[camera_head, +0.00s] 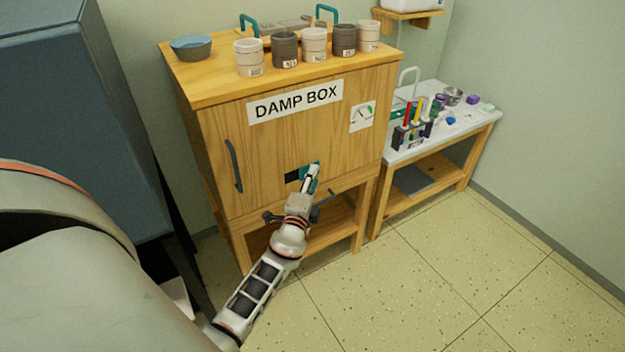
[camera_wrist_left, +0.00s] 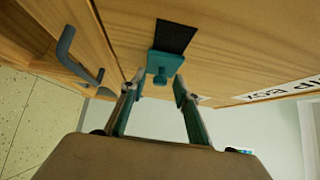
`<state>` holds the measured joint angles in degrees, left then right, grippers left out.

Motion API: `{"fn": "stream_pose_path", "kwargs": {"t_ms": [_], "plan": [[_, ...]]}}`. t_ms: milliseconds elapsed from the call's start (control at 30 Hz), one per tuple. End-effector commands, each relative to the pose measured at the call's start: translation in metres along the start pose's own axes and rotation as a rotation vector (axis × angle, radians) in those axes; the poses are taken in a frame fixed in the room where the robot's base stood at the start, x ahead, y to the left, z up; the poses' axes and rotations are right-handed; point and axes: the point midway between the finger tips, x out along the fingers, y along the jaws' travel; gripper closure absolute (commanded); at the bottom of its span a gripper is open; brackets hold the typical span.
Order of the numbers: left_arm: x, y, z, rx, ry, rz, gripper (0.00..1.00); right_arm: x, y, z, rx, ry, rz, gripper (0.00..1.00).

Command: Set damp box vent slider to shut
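The wooden damp box (camera_head: 290,130) stands ahead with its labelled front facing me. Low on its front is a black vent opening (camera_head: 292,177) with the teal vent slider (camera_head: 315,167) beside it on the right, partly hidden by my gripper. In the left wrist view the teal slider (camera_wrist_left: 168,63) has a small knob and sits against the black opening (camera_wrist_left: 175,37), much of which is uncovered. My left gripper (camera_head: 313,178) is at the slider. Its fingers (camera_wrist_left: 158,90) are apart, with the knob lying ahead between them; I see no contact. My right gripper is not in view.
A dark door handle (camera_head: 234,166) is on the box's left side. Several cups (camera_head: 285,50) and a bowl (camera_head: 191,47) stand on top. A dial label (camera_head: 362,116) is at upper right. A side table (camera_head: 465,130) with tools stands right. Floor in front is clear.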

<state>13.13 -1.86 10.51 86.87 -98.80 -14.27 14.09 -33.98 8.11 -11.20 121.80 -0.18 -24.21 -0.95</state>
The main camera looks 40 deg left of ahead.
Motion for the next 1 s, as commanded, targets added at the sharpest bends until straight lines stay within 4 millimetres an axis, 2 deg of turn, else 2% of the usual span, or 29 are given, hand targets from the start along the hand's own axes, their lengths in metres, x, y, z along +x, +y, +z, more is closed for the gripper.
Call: {"fn": "stream_pose_path", "kwargs": {"t_ms": [100, 200, 233, 433, 733, 1000], "plan": [[0.0, 0.0, 0.0, 0.0, 0.0, 0.0, 0.72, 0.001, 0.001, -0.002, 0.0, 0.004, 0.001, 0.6], [0.0, 0.0, 0.0, 0.0, 0.0, 0.0, 0.98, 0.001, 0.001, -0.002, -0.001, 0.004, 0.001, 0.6], [0.0, 0.0, 0.0, -0.001, 0.0, 0.0, 1.0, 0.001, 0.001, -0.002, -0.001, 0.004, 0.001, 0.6], [-0.003, 0.001, 0.003, 0.0, 0.0, 0.001, 1.0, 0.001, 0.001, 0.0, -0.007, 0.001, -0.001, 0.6], [-0.036, 0.003, 0.035, 0.001, 0.001, 0.003, 1.0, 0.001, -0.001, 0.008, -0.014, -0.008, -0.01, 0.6], [-0.041, 0.001, 0.041, 0.001, -0.001, 0.001, 1.0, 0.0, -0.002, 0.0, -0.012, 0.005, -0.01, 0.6]]}}
